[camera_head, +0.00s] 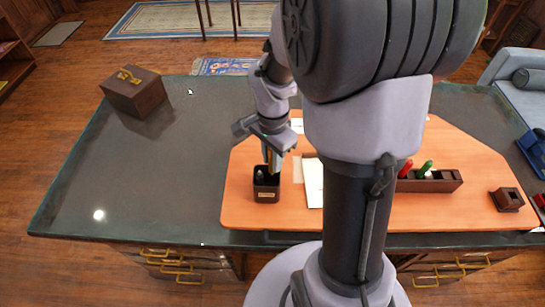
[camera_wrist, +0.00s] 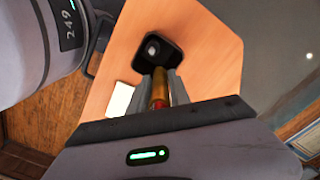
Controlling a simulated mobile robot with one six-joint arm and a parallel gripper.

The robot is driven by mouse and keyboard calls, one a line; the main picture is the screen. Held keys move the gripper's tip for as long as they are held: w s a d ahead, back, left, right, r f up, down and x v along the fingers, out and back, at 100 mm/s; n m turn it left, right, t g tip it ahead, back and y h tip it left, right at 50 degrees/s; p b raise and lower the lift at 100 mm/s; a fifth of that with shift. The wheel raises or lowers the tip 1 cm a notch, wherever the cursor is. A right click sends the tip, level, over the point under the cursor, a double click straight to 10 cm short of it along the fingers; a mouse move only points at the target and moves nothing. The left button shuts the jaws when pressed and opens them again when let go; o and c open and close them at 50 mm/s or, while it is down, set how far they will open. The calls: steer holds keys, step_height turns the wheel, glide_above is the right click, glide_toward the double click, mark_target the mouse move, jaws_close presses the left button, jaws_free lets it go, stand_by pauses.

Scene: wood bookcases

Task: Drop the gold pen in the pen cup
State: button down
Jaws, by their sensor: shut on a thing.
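My gripper (camera_head: 272,146) is above the pen cup (camera_head: 266,190), a dark square cup with a small label on its front, standing on the orange-brown desk mat. My gripper is shut on the gold pen (camera_head: 268,160), which points down toward the cup's opening. In the wrist view the gold pen (camera_wrist: 160,86) shows between the two fingers (camera_wrist: 162,84), with a reddish part near the gripper. The dark pen cup (camera_wrist: 157,50) is beyond the fingertips with a light grey item inside. I cannot tell whether the pen's tip is inside the rim.
White paper (camera_head: 313,182) lies right of the cup. A dark pen tray (camera_head: 430,181) with red and green items is further right, near a small dark block (camera_head: 507,199). A wooden box (camera_head: 134,92) sits at the desk's back left. The left desktop is clear.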

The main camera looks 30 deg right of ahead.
steer(key=c, duration=1.1)
jaws_free()
steer(key=shift+r, duration=0.15)
step_height(320, 180, up, 17)
steer(key=p, duration=0.6)
steer(key=shift+r, duration=0.15)
steer(key=s+a+f+n+t+b, duration=0.1)
steer(key=s+a+n+t+b, duration=0.1)
steer(key=s+a+n+b, duration=0.1)
steer(key=s+a+f+n+t+y+b, duration=0.1)
steer(key=s+a+f+n+t+b, duration=0.1)
steer(key=a, duration=0.4)
steer(key=s+a+f+n+t+y+b, duration=0.1)
steer(key=s+a+n+b, duration=0.3)
steer(key=s+a+n, duration=0.1)
steer(key=shift+s+a+f+n+t, duration=0.15)
steer(key=shift+s+a+n+t, duration=0.25)
steer(key=shift+s+n, duration=0.35)
